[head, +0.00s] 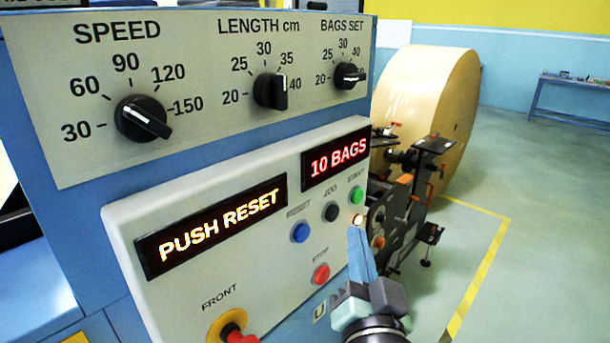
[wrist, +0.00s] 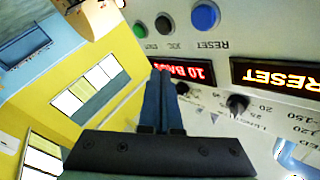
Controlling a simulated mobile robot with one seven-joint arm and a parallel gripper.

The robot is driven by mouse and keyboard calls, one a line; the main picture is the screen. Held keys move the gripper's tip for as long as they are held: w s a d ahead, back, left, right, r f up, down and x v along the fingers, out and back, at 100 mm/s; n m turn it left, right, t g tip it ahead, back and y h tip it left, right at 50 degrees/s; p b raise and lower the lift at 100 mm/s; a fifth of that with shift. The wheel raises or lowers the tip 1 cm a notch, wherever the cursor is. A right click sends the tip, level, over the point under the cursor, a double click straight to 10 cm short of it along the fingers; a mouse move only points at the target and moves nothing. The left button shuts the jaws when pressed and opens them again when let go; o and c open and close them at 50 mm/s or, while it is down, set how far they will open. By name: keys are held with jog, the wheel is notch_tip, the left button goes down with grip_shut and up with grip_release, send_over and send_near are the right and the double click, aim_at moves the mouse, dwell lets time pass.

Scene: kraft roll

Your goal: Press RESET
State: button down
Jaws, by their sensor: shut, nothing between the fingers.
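In the wrist view, which is upside down, the blue button (wrist: 205,16) has a readable RESET label. My gripper (head: 356,232) has its blue fingers together, with nothing between them. In the head view its tips appear right of the blue button, just below the green START button (head: 356,195). The fingers also show in the wrist view (wrist: 162,75), apart from the blue button.
A dark JOG button (head: 331,212) lies between blue and green. A red STOP button (head: 321,273) is below; a red emergency knob (head: 232,333) is lower left. One display (head: 220,225) reads PUSH RESET, another (head: 336,160) 10 BAGS. A large kraft roll (head: 425,110) stands behind right.

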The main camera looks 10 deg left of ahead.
aim_at(302, 233)
jog(key=shift+s+d+f+m+g+p, duration=0.4)
jog(key=shift+s+m+g+p, duration=0.35)
jog(key=shift+p, duration=2)
jog(key=shift+s+d+f+m+g+p, duration=0.25)
jog(key=shift+s+f+m+g+p, duration=0.55)
jog(key=shift+p, duration=1.9)
jog(key=shift+s+d+f+m+g+p, duration=0.3)
jog(key=shift+m+p, duration=0.75)
jog(key=shift+p, duration=1.7)
jog(key=shift+r, duration=0.15)
jog(key=w+a+p, duration=0.4)
jog(key=w+a, duration=0.1)
jog(key=a, duration=0.2)
jog(key=shift+w+p, duration=0.15)
jog(key=shift+p, duration=0.2)
jog(key=shift+a, duration=0.1)
jog(key=shift+w+a+p, duration=0.25)
jog(key=shift+p, duration=0.05)
